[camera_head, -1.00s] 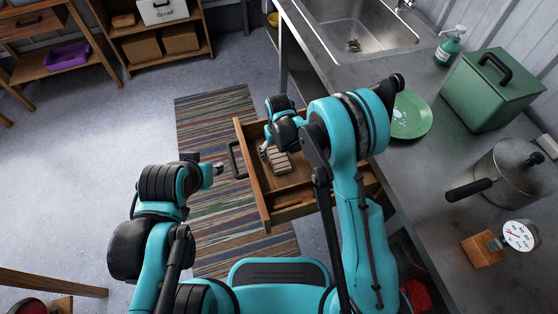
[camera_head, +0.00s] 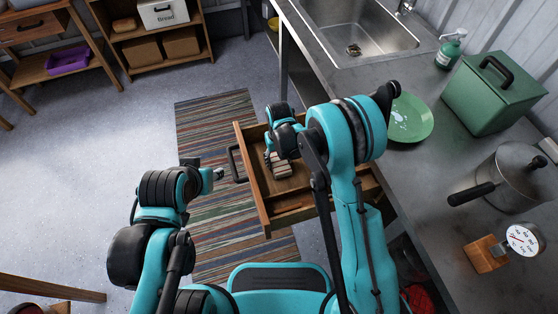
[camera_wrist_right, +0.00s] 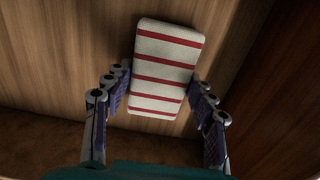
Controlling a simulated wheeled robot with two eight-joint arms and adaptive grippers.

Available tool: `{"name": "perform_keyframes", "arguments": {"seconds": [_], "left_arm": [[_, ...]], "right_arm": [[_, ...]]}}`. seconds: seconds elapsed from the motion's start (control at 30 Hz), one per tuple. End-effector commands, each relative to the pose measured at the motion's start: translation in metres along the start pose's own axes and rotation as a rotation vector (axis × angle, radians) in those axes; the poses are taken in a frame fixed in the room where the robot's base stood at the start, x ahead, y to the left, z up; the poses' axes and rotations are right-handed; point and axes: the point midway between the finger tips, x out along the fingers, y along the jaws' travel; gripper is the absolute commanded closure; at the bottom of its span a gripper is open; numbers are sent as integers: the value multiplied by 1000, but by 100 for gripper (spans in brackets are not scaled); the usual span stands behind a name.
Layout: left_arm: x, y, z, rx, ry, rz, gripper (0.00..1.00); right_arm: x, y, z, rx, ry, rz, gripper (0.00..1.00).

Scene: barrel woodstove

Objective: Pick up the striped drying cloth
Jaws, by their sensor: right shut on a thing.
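The striped drying cloth (camera_wrist_right: 163,68) is a folded white pad with red stripes. It lies in the open wooden drawer (camera_head: 250,190) and shows in the head view (camera_head: 281,168), partly hidden by my right arm. My right gripper (camera_wrist_right: 160,84) has one finger on each side of the cloth's near part and is shut on it. The cloth appears still down at the drawer's wooden floor; I cannot tell whether it is lifted. My left gripper (camera_head: 217,174) is outside the drawer, left of its black handle, too small to tell open or shut.
The drawer has a front divided section. A counter on the right holds a green plate (camera_head: 409,119), a green box (camera_head: 492,92), a pot (camera_head: 512,178), a dial gauge (camera_head: 522,239) and a soap bottle (camera_head: 449,50). A striped rug (camera_head: 215,125) lies on the floor.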

Motion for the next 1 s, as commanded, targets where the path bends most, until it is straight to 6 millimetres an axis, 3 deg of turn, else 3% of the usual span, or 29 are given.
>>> {"name": "perform_keyframes", "arguments": {"seconds": [0.27, 0.6, 0.8, 1.0], "left_arm": [[-20, 0, -14, 0, 0, 0, 62], [-41, 0, -29, 0, 0, 0, 62], [-46, 0, -33, 0, 0, 0, 62], [-47, 0, -34, 0, 0, 0, 62]], "right_arm": [[-45, 3, 4, 2, 0, 0, 72], [-89, 43, 73, 3, 0, 0, 72], [-103, 56, 95, 2, 0, 0, 72], [-106, 59, 101, 0, 0, 0, 72]]}}
